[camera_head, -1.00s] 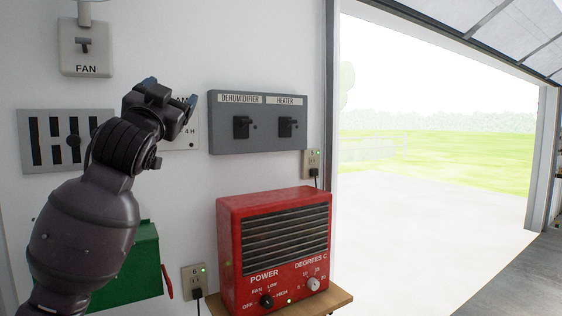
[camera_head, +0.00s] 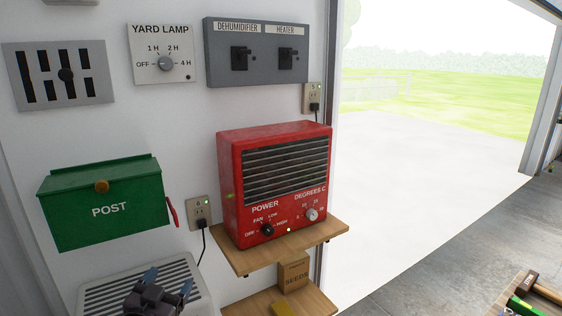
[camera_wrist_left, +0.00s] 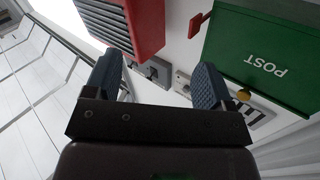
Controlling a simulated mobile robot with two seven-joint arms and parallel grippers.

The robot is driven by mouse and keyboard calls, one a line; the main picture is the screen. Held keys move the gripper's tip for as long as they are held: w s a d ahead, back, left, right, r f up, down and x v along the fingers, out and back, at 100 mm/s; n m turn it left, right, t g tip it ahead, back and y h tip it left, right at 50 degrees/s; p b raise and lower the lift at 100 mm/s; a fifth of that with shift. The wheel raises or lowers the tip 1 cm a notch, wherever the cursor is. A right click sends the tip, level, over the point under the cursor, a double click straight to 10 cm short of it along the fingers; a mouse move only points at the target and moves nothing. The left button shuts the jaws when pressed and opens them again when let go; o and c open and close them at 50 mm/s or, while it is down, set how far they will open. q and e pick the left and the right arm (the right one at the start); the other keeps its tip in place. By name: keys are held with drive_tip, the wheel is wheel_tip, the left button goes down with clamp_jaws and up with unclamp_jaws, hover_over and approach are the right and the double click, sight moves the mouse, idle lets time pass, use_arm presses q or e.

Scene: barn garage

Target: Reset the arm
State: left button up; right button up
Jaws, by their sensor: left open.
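My left gripper (camera_head: 150,288) is low at the bottom left of the head view, in front of a white slatted unit. In the left wrist view its two blue-padded fingers (camera_wrist_left: 160,88) stand wide apart with nothing between them. My left arm itself is mostly out of the head view. My right gripper is in neither view.
A green POST box (camera_head: 104,210), a yard lamp dial (camera_head: 166,64) and a dehumidifier and heater switch panel (camera_head: 256,68) are on the wall. A red heater (camera_head: 285,163) stands on a wooden shelf (camera_head: 320,238). The white slatted unit (camera_head: 100,300) is below. A doorway opens at right.

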use_arm(q)
drive_tip(key=s+a+f+n+g+y, duration=0.1)
drive_tip(key=s+f+g, duration=0.2)
drive_tip(key=s+f, duration=0.8)
drive_tip(key=s+a+f+n+g+y, duration=0.1)
drive_tip(key=s+a+f+n+g, duration=0.1)
drive_tip(key=s+f, duration=1)
drive_tip(key=shift+s+a+g+y, duration=0.3)
drive_tip(key=shift+s+g+y, duration=0.15)
drive_tip(key=shift+s, duration=0.2)
